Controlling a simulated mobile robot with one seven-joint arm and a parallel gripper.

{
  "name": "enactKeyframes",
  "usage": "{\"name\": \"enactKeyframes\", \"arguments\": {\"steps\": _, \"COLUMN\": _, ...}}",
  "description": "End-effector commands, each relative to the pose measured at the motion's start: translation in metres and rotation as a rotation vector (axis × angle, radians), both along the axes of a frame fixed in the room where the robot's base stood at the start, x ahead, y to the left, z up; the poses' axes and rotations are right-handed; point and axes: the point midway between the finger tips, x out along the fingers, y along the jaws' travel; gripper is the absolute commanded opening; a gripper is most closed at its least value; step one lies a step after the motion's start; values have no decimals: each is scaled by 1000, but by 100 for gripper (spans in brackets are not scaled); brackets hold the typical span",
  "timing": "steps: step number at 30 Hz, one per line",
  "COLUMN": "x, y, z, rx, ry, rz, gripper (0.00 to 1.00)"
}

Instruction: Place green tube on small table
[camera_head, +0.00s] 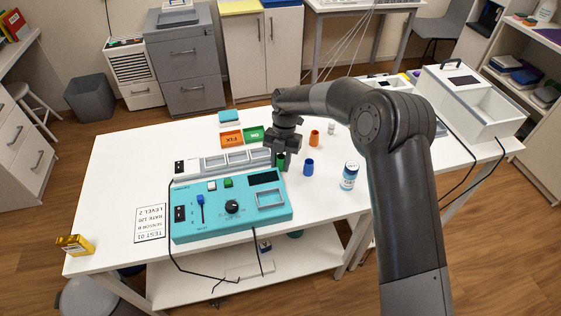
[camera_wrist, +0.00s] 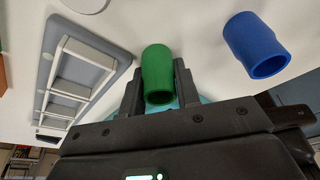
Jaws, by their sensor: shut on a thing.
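The green tube (camera_head: 281,161) is between the fingers of my gripper (camera_head: 280,158), by the back right corner of the teal test device (camera_head: 215,229). In the wrist view the green tube (camera_wrist: 157,70) stands out between the two dark fingers (camera_wrist: 157,85), which are shut on it. I cannot tell whether its far end touches the tabletop. A blue tube (camera_head: 308,167) stands just right of the gripper, apart from it; it also shows in the wrist view (camera_wrist: 256,45). I cannot tell which table is the small one; the white worktable (camera_head: 115,180) is under the gripper.
A grey slotted rack (camera_head: 228,160) lies left of the gripper. An orange tube (camera_head: 314,138) and a labelled bottle (camera_head: 349,175) stand to the right. Orange and green trays (camera_head: 231,138) lie behind. A white box (camera_head: 470,100) stands far right. The worktable's left part is mostly clear.

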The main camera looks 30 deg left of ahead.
Motion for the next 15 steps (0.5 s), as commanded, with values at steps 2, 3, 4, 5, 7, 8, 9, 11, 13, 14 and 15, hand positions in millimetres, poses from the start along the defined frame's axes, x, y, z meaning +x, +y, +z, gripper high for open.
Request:
{"name": "enactKeyframes", "arguments": {"steps": 2, "x": 0, "y": 0, "z": 0, "rx": 0, "ry": 0, "rz": 0, "gripper": 8}}
{"name": "enactKeyframes", "arguments": {"steps": 3, "x": 0, "y": 0, "z": 0, "rx": 0, "ry": 0, "rz": 0, "gripper": 8}}
{"name": "enactKeyframes", "arguments": {"steps": 4, "x": 0, "y": 0, "z": 0, "rx": 0, "ry": 0, "rz": 0, "gripper": 8}}
{"name": "enactKeyframes", "arguments": {"steps": 5, "x": 0, "y": 0, "z": 0, "rx": 0, "ry": 0, "rz": 0, "gripper": 8}}
{"name": "enactKeyframes", "arguments": {"steps": 7, "x": 0, "y": 0, "z": -3, "rx": 0, "ry": 0, "rz": 0, "gripper": 8}}
{"name": "enactKeyframes", "arguments": {"steps": 8, "x": 0, "y": 0, "z": -2, "rx": 0, "ry": 0, "rz": 0, "gripper": 32}}
{"name": "enactKeyframes", "arguments": {"steps": 9, "x": 0, "y": 0, "z": -2, "rx": 0, "ry": 0, "rz": 0, "gripper": 35}}
{"name": "enactKeyframes", "arguments": {"steps": 11, "x": 0, "y": 0, "z": -2, "rx": 0, "ry": 0, "rz": 0, "gripper": 38}}
{"name": "enactKeyframes", "arguments": {"steps": 13, "x": 0, "y": 0, "z": -2, "rx": 0, "ry": 0, "rz": 0, "gripper": 38}}
{"name": "enactKeyframes", "arguments": {"steps": 14, "x": 0, "y": 0, "z": -2, "rx": 0, "ry": 0, "rz": 0, "gripper": 38}}
{"name": "enactKeyframes", "arguments": {"steps": 15, "x": 0, "y": 0, "z": -2, "rx": 0, "ry": 0, "rz": 0, "gripper": 38}}
